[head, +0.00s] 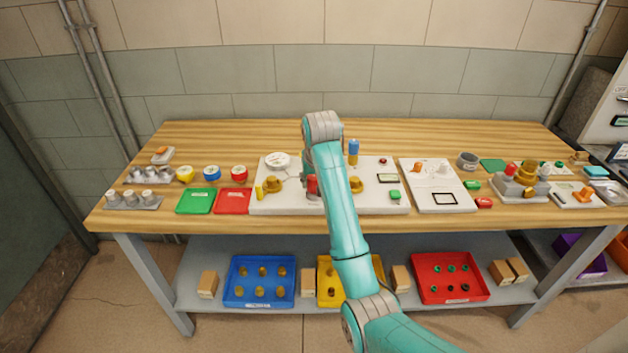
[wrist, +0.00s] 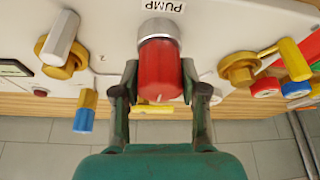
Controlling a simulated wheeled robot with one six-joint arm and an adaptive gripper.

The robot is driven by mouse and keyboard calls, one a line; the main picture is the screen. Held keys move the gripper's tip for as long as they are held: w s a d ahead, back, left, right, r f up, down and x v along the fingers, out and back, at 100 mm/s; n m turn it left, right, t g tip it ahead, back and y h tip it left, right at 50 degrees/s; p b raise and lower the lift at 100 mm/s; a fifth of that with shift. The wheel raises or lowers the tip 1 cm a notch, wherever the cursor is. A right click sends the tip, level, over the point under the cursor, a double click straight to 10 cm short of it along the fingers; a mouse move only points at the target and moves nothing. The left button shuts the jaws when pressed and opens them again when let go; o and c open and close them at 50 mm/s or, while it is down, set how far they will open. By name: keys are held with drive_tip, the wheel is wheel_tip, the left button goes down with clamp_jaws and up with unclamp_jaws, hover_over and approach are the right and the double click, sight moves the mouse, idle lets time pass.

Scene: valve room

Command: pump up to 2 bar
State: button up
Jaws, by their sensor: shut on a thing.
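The pump is a red cylinder (head: 312,184) on the white panel (head: 295,207), partly hidden by my arm in the head view. In the wrist view the red pump handle (wrist: 160,78) sits below a silver collar and a "PUMP" label (wrist: 163,6). My gripper (wrist: 160,69) has one finger on each side of the red handle and is shut on it. In the head view my arm hides the fingers. A round white gauge (head: 277,161) is at the panel's back left; its reading is too small to tell.
A brass valve (wrist: 240,69) with a yellow lever and another brass valve (wrist: 61,52) with a pale lever flank the pump. A blue and yellow piece (wrist: 87,110) stands out nearby. Green (head: 195,201) and red (head: 233,201) mats lie left of the panel.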

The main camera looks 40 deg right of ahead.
drive_tip(key=m+g+h, duration=0.1)
drive_tip(key=m, duration=0.2)
drive_tip(key=shift+m, duration=0.3)
drive_tip(key=shift+f+m+g+h, duration=0.1)
drive_tip(key=shift+m+g+h, duration=0.4)
drive_tip(key=shift+m, duration=1.3)
drive_tip(key=o, duration=1.1)
drive_tip(key=shift+o, duration=0.2)
